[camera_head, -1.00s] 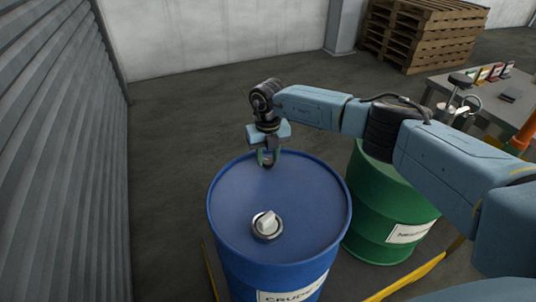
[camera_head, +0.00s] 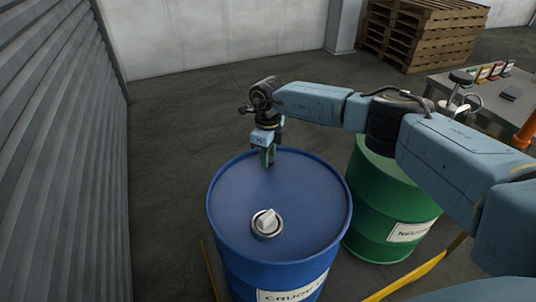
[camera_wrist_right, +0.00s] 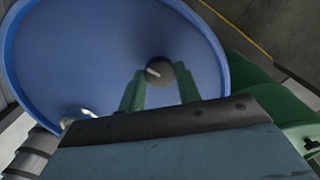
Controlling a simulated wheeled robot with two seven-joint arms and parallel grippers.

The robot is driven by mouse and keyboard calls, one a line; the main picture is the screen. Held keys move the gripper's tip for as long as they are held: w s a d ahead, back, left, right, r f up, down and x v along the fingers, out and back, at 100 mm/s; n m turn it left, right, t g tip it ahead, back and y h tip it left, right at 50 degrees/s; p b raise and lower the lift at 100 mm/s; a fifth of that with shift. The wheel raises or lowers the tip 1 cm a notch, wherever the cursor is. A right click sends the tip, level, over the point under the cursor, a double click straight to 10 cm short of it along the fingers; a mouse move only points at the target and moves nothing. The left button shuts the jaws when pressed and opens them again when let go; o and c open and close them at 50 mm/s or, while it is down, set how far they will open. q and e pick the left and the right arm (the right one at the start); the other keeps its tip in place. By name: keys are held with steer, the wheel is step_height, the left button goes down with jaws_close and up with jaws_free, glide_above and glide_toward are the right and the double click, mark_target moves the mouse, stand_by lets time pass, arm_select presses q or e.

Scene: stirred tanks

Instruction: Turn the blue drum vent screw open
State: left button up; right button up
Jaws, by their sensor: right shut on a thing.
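The blue drum (camera_head: 235,195) stands upright with its lid facing up; the lid also shows in the right wrist view (camera_wrist_right: 60,50). My right gripper (camera_head: 267,163) points down at the far part of the lid. In the right wrist view its green fingers (camera_wrist_right: 160,88) stand on either side of the vent screw (camera_wrist_right: 158,69), a dark round knob with a pale line across it. The gripper is shut on the screw. In the head view the fingers hide the screw. My left gripper is not in view.
A white cap (camera_head: 266,221) in a ring sits on the near part of the lid. A green drum (camera_head: 375,205) stands close on the right. Yellow floor edging (camera_head: 410,277) runs in front. A grey table (camera_head: 508,108) and stacked pallets (camera_head: 420,35) stand farther back.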

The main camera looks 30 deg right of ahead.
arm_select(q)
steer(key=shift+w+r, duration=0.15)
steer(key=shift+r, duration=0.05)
arm_select(e)
steer(key=shift+n, duration=0.4)
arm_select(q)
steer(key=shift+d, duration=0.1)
arm_select(e)
steer(key=o, duration=1)
steer(key=shift+c, duration=0.2)
steer(key=shift+r, duration=0.25)
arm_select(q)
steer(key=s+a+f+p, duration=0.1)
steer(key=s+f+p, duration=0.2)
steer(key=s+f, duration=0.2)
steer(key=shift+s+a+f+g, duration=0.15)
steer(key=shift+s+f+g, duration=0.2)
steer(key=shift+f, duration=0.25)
arm_select(e)
step_height(320, 180, up, 13)
